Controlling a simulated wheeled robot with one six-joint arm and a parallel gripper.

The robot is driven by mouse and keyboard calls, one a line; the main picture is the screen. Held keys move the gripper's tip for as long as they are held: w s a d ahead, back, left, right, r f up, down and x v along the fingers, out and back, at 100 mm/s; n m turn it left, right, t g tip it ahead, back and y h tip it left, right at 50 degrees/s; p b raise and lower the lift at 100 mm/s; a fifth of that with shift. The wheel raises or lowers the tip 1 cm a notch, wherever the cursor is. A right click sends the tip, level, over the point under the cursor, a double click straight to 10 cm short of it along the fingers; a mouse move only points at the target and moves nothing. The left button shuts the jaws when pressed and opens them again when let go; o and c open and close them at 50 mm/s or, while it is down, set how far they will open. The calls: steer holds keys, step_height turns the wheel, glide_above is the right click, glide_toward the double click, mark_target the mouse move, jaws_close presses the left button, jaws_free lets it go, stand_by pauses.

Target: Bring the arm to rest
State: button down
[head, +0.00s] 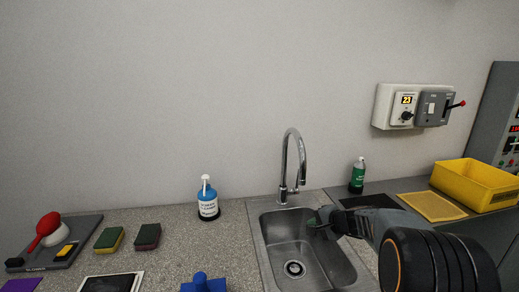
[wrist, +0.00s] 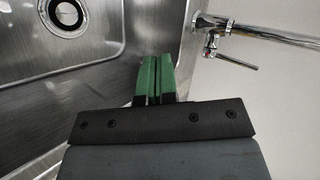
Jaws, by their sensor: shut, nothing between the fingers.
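My gripper (head: 316,222) reaches in from the right over the steel sink (head: 341,281) in the head view. In the wrist view my gripper (wrist: 154,62) has its two green fingers side by side, shut with nothing between them. The fingertips are over the sink (wrist: 113,35), apart from the drain (wrist: 65,12) and the tap (wrist: 222,28). My arm hides part of the sink's right side in the head view.
The tall tap (head: 301,150) stands behind the sink. A green bottle (head: 357,176), yellow cloth (head: 432,206) and yellow bin (head: 475,184) are at right. A blue bottle (head: 208,199) and sponges (head: 147,236) are at left. A control box (head: 412,106) is on the wall.

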steer(key=s+a+n+g+h+p, duration=0.1)
steer(key=s+n+g, duration=0.1)
steer(key=s, duration=0.4)
steer(key=s+a+n+g+h, duration=0.1)
steer(key=s+n+g, duration=0.1)
steer(key=s, duration=0.5)
steer(key=s+a+r+n+g+h+p, duration=0.1)
steer(key=s+n+g, duration=0.1)
steer(key=s, duration=0.4)
steer(key=shift+s+a+n+p, duration=0.25)
steer(key=shift+s+n+p, duration=0.1)
steer(key=shift+s+n, duration=0.05)
steer(key=s+r+n+h+p, duration=0.2)
steer(key=s+r+n+h, duration=0.1)
steer(key=s, duration=0.6)
steer(key=shift+d+r+n+t+h+p, duration=0.25)
steer(key=shift+r+n+t+p, duration=0.2)
steer(key=shift+r, duration=0.95)
